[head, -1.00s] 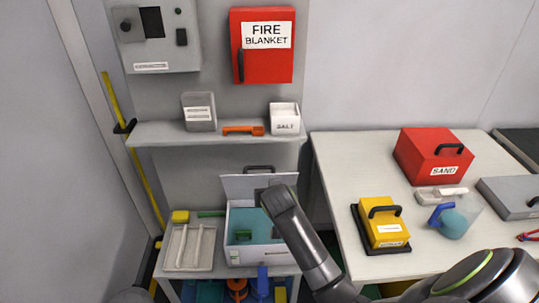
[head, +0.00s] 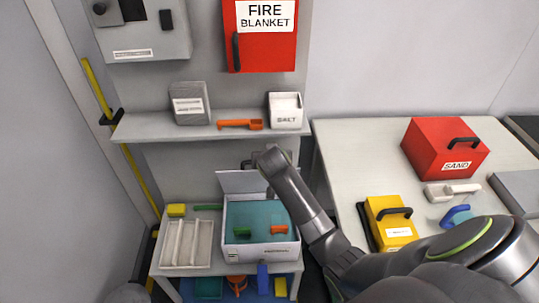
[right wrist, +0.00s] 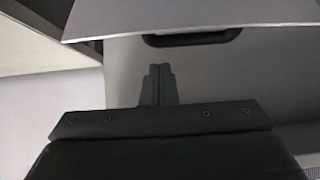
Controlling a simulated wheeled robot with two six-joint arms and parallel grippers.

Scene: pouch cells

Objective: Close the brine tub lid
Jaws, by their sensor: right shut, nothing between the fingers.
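The brine tub (head: 283,249) is a white box on the low stand, with teal inside and a green and an orange piece showing in it. Its pale lid (head: 238,182) stands raised at the back, so the tub is open. In the right wrist view the lid's edge (right wrist: 225,12) crosses the top, with a dark handle (right wrist: 192,39) below it. My right gripper (right wrist: 156,84) is shut and empty, just short of the handle in that picture; contact cannot be told. In the head view my right arm hides the lid's right part. My left gripper is out of view.
A shelf (head: 205,131) with a salt box (head: 285,110) and an orange scoop (head: 240,124) hangs above the tub. A white tray (head: 187,243) sits left of it. The right table holds a red sand box (head: 440,145) and a yellow box (head: 389,228).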

